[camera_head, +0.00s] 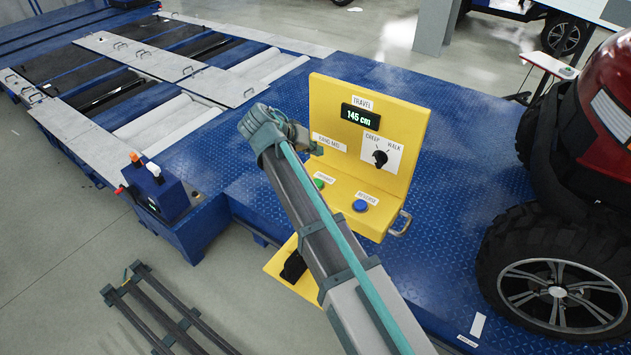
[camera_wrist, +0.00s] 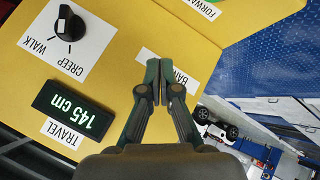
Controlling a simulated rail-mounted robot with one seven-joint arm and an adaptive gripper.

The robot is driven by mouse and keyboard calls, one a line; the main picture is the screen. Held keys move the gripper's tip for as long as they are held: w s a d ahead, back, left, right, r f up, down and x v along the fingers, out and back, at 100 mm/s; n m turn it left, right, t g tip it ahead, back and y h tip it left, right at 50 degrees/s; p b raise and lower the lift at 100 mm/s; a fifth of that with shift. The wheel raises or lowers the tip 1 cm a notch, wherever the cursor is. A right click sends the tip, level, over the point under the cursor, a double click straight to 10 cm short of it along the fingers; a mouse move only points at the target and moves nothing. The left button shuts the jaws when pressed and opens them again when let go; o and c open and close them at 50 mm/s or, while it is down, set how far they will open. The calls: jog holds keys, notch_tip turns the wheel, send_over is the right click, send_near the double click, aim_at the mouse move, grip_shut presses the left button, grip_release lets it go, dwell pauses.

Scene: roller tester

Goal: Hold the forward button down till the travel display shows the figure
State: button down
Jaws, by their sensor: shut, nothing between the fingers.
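A yellow console (camera_head: 414,115) carries a travel display (camera_head: 360,116) that reads 145 cm in green; the wrist view shows the same reading on the display (camera_wrist: 73,110), upside down. The green forward button (camera_head: 319,183) is on the lower sloped face, partly hidden behind my arm.
A blue reverse button (camera_head: 360,205) sits right of the green one. A black creep/walk knob (camera_head: 380,158) is on the upright panel; its setting is unclear. A metal handle (camera_head: 401,224) juts from the console's right side. A red vehicle (camera_head: 600,110) stands at the right.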

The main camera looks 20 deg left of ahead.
jog(key=shift+f, duration=0.15)
jog(key=b, duration=0.4)
send_near(321, 179)
jog(key=shift+w+d+r+x, duration=0.1)
jog(key=shift+r+x, duration=0.05)
jog(key=shift+x, duration=0.75)
jog(key=shift+w+d+r+x, duration=0.1)
jog(key=shift+r+x, duration=0.05)
jog(key=shift+x, duration=0.8)
jog(key=shift+w+d+r+x, duration=0.1)
jog(key=shift+w+r+x, duration=0.05)
jog(key=shift+x, duration=0.75)
jog(key=shift+f, duration=0.15)
jog(key=shift+f+b, duration=0.3)
jog(key=shift+b, duration=0.15)
jog(key=shift+f+b, duration=0.35)
jog(key=shift+f, duration=0.1)
jog(key=shift+r, duration=0.2)
dwell(0.8)
jog(key=shift+r+p, duration=0.4)
jog(key=shift+r, duration=0.3)
jog(key=shift+r, duration=0.1)
